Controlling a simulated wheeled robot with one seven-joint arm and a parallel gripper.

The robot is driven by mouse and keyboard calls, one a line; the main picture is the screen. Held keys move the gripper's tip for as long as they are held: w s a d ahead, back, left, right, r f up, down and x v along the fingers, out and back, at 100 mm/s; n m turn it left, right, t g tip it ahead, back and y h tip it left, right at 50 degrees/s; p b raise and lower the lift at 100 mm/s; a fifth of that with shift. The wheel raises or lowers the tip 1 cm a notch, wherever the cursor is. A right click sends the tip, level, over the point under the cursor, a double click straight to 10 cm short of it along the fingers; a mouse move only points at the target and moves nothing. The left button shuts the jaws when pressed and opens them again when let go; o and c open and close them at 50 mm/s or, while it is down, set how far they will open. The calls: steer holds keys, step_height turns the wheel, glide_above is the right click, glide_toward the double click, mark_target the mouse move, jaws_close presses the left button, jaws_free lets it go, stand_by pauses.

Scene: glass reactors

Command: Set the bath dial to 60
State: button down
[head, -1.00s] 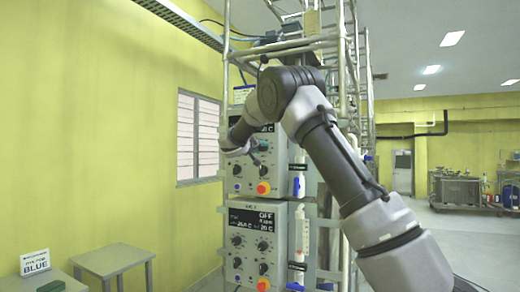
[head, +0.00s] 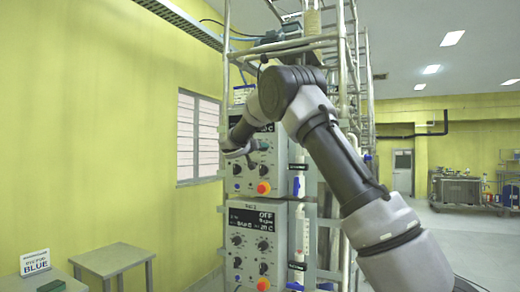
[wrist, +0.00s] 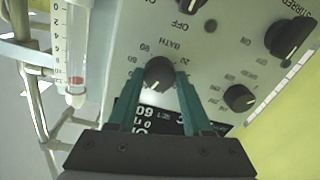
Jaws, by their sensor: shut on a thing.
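The bath dial (wrist: 158,70) is a round black knob on the upper grey panel (wrist: 225,50), with the word BATH and small numbers around it. The wrist view shows the panel turned over. My gripper (wrist: 161,80) has its two teal fingers on either side of the knob, shut on it. A pale pointer mark shows on the knob, but I cannot tell its exact number. A black display (wrist: 150,117) with white digits is partly hidden behind the fingers. In the head view my gripper (head: 252,160) is at the upper panel, and my arm hides part of it.
Other black knobs (wrist: 239,98) sit beside the dial. A glass tube with a scale (wrist: 70,45) stands close by the panel. A similar lower panel (head: 255,240) is below, showing OFF. Metal frame rails surround both units. A small table (head: 114,260) stands at left.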

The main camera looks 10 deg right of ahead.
steer(key=shift+f, duration=0.2)
steer(key=shift+c, duration=1.6)
jaws_free()
steer(key=shift+r, duration=0.1)
steer(key=v, duration=1.1)
steer(key=shift+d, duration=0.1)
steer(key=s+d+f+m+g+y, duration=0.1)
steer(key=s+d+f+g+y, duration=0.2)
steer(key=s+d, duration=0.6)
steer(key=s+d+f+m+g, duration=0.1)
steer(key=s+d+f+g, duration=0.3)
steer(key=s+d, duration=0.5)
steer(key=s+a+f+y, duration=0.1)
steer(key=s+a+y, duration=0.1)
steer(key=s, duration=0.6)
steer(key=s+a+f+n+y, duration=0.1)
steer(key=s+y, duration=0.3)
steer(key=s, duration=0.5)
steer(key=s+a+f+y, duration=0.3)
steer(key=s, duration=0.5)
steer(key=shift+s+n+g, duration=0.2)
steer(key=shift+n+g, duration=0.1)
